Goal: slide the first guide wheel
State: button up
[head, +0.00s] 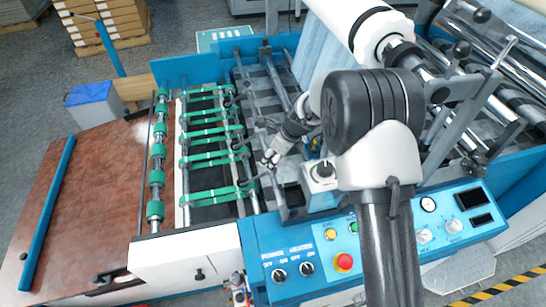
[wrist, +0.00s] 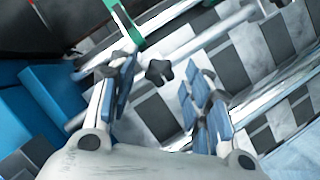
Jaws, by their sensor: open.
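My gripper (head: 271,159) reaches down over the middle of the blue machine in the head view, above its metal bars. In the wrist view my gripper (wrist: 163,92) is open, with its two fingers wide apart and nothing between them in its grasp. A black star-shaped knob (wrist: 159,72) shows between and just beyond the fingertips, close to the left one. It seems to belong to a guide wheel on a bar, but the wheel itself is not clear. In the head view small dark fittings (head: 241,146) sit along the bar; I cannot tell which is the first guide wheel.
Green belts (head: 210,133) run left of my gripper. A control panel (head: 344,250) with a red button lies in front, and a white roll (head: 352,24) stands behind. A brown table (head: 80,190) with a blue bar extends left. Metal bars (wrist: 190,46) cross close around the fingers.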

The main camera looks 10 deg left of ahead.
jog(key=shift+c, duration=0.4)
grip_shut()
dwell(0.4)
